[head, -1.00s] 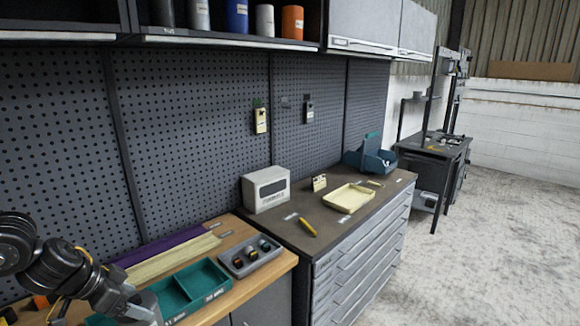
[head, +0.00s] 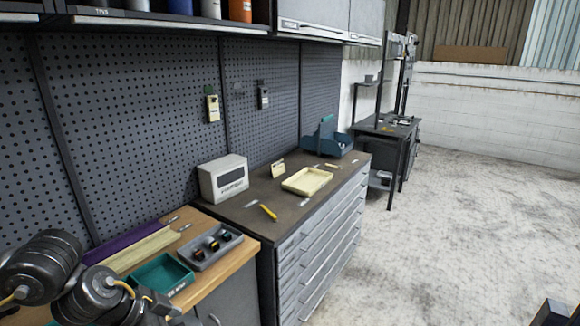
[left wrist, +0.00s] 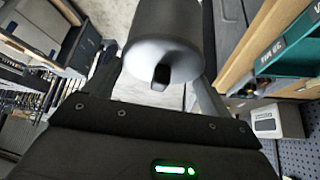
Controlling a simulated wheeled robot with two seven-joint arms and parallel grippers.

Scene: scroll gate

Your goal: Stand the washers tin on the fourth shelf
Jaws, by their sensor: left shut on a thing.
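In the left wrist view my left gripper (left wrist: 163,74) is shut on a smooth grey cylinder (left wrist: 166,32) with a dark notch in its near end. No label shows on it, so I cannot read whether it is the washers tin. In the head view my left arm enters at the lower left; its gripper and load are not clearly visible. Several tins stand on the overhead shelf (head: 175,20), cut off by the top edge, among them a blue one (head: 180,6) and an orange one (head: 240,10).
A wooden bench with a green tray (head: 163,275) and a grey tray (head: 210,246) lies below the pegboard. A drawer cabinet (head: 318,246) carries a white box (head: 223,179), a cream tray (head: 307,181) and a blue bin (head: 326,143). Open floor (head: 455,225) lies to the right.

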